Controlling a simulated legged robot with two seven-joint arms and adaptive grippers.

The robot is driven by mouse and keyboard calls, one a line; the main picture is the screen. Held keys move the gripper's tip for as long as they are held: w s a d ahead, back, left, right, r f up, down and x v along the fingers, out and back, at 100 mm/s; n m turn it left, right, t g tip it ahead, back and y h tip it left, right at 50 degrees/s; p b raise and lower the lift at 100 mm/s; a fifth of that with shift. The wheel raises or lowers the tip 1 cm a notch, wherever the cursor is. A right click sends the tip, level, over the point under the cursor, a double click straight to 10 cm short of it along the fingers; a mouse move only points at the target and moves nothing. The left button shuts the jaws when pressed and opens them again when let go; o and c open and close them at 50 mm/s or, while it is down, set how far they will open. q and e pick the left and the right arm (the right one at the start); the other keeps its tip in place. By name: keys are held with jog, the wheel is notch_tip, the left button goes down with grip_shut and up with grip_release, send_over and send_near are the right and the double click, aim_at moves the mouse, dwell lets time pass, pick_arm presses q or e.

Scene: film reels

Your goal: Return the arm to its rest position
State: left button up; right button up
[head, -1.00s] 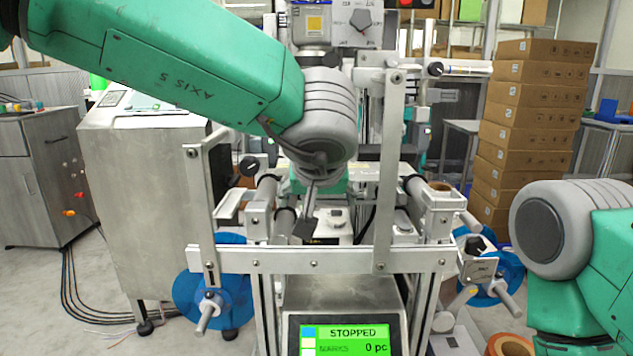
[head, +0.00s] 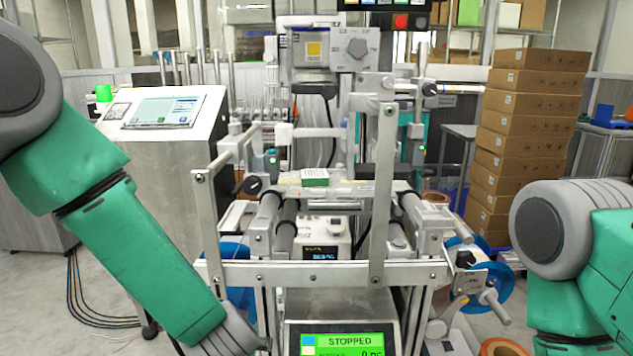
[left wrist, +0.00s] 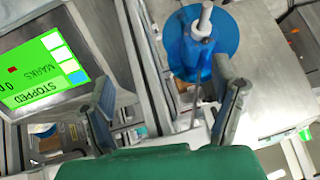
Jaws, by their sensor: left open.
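My left arm (head: 140,260) comes in from the left and angles down to the lower left of the machine frame. Its wrist (head: 228,335) is at the bottom edge, beside the front bar, and the fingers are hidden in the head view. In the left wrist view my left gripper (left wrist: 168,90) is open, with nothing between its fingers. Beyond it lie a blue reel disc (left wrist: 205,45) and a tilted screen (left wrist: 45,70). My right arm (head: 575,250) is folded at the right edge; its gripper is out of view.
The steel machine frame (head: 330,272) stands in the centre, with a green STOPPED display (head: 345,341) below its front bar. A grey cabinet with a screen (head: 165,112) stands left. Stacked brown boxes (head: 525,150) stand at the right. Grey floor (head: 110,300) shows at lower left.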

pick_arm(q)
jog(key=s+a+f+g+p, duration=0.1)
jog(key=s+a+f, duration=0.2)
jog(key=s, duration=0.2)
jog(key=s+a+f+g+h+p, duration=0.1)
jog(key=s+a+f, duration=0.25)
jog(key=s, duration=0.25)
jog(key=s+a+f+g+p, duration=0.1)
jog(key=s+a+f+g, duration=0.15)
jog(key=s, duration=0.25)
jog(key=s+a+f+g+p, duration=0.1)
jog(key=s+a, duration=0.1)
jog(key=s, duration=0.6)
jog(key=s+a+f+g+p, duration=0.1)
jog(key=s+a+g, duration=0.1)
jog(key=s, duration=0.5)
jog(key=shift+s+a+h, duration=0.3)
jog(key=shift+s+a, duration=0.05)
jog(key=shift+a, duration=0.2)
